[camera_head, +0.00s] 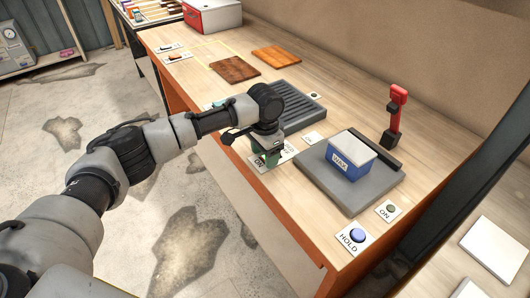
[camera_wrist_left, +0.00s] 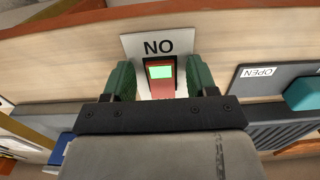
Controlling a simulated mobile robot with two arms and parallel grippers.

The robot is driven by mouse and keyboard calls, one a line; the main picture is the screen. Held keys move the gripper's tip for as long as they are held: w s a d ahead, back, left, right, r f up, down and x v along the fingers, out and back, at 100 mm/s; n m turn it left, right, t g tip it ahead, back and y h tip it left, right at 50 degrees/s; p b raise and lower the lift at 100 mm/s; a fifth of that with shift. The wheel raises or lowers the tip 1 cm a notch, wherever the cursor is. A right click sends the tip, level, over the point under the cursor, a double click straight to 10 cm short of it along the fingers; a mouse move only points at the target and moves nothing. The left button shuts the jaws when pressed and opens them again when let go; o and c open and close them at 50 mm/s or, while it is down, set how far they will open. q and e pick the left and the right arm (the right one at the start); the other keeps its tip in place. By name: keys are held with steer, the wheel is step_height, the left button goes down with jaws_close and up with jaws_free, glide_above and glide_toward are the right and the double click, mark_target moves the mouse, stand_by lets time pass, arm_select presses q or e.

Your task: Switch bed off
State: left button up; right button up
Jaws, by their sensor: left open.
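The switch is a red rocker with a green lit end (camera_wrist_left: 161,78), set on a white plate (camera_wrist_left: 132,45) whose lettering reads "NO" in the left wrist view. In the head view, this plate (camera_head: 287,154) lies at the table's front edge, partly hidden by my gripper. My left gripper (camera_head: 266,160) is open and points down over it. In the wrist view, its green fingers (camera_wrist_left: 158,75) stand on both sides of the rocker; contact is unclear. The grey slatted bed (camera_head: 294,106) lies just behind on the table. My right gripper is not in view.
A grey platform (camera_head: 376,193) holds a blue-and-white box (camera_head: 352,155), with a red lever (camera_head: 396,110) behind. A blue HOLD button (camera_head: 357,236) and a dark ON button (camera_head: 390,208) sit near the right. Brown boards (camera_head: 235,69) lie farther left.

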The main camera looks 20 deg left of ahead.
arm_select(q)
steer(key=shift+f, duration=0.1)
steer(key=shift+c, duration=1)
steer(key=c, duration=0.7)
steer(key=p, duration=0.1)
steer(key=r+g+p, duration=0.1)
steer(key=p, duration=0.1)
steer(key=shift+w+d+y, duration=0.15)
steer(key=shift+y, duration=0.25)
steer(key=shift+w+f+g+y+p, duration=0.2)
steer(key=shift+g+y+p, duration=0.25)
steer(key=shift+g, duration=0.25)
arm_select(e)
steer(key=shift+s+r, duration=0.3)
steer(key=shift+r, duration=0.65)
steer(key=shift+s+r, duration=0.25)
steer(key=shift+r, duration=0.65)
arm_select(q)
steer(key=shift+s, duration=0.1)
steer(key=o, duration=0.9)
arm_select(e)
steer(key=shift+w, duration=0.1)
arm_select(q)
steer(key=b+v, duration=0.1)
steer(key=v, duration=0.9)
steer(key=shift+d+r, duration=0.15)
steer(key=shift+r, duration=0.15)
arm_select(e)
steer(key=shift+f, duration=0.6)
